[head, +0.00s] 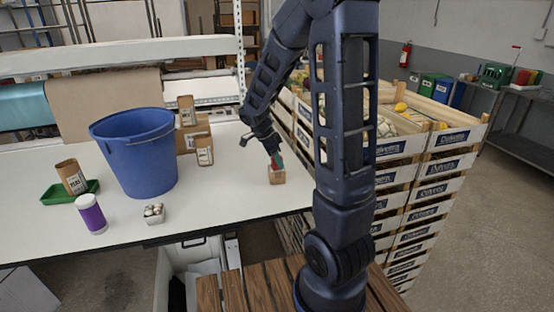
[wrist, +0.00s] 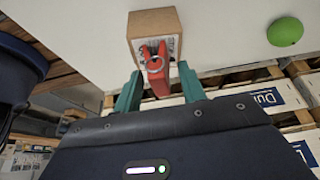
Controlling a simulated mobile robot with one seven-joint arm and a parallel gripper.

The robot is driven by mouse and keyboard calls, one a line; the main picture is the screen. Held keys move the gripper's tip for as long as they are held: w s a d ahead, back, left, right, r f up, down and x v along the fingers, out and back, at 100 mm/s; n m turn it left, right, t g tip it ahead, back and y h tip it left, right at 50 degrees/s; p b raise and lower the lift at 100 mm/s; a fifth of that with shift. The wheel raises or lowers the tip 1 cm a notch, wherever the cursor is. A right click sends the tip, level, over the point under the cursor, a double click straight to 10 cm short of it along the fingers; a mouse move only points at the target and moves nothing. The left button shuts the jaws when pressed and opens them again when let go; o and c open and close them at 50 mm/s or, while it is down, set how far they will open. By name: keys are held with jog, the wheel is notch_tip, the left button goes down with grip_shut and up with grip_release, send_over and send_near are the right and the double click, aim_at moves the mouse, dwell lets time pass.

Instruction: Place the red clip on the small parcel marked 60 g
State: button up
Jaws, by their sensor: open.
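The small brown parcel (head: 277,177) stands on the white table near its right end. It also shows in the wrist view (wrist: 152,22), with a white label whose marking I cannot read. The red clip (wrist: 153,75) is at the parcel, overlapping its label in the wrist view. It appears to touch the parcel, but its exact contact is unclear. My gripper (wrist: 160,72) is open, with its teal fingers apart on either side of the clip. In the head view my gripper (head: 276,158) is just above the parcel and partly hides the clip.
A blue bucket (head: 135,155) stands left on the table, with brown packages (head: 205,150) beside it. Crates (head: 405,190) stand right. A green round thing (wrist: 285,31) is near the parcel.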

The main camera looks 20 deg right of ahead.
jog(key=v, duration=1.2)
jog(key=s+d+r+n+t+y, duration=0.2)
jog(key=s+d+r+n, duration=0.1)
jog(key=s+n, duration=0.6)
jog(key=s+d+r+n+t+y, duration=0.2)
jog(key=s+d+r+n, duration=0.1)
jog(key=s+n, duration=0.6)
jog(key=shift+s+d+t, duration=0.25)
jog(key=shift+s+t, duration=0.05)
jog(key=shift+s, duration=0.75)
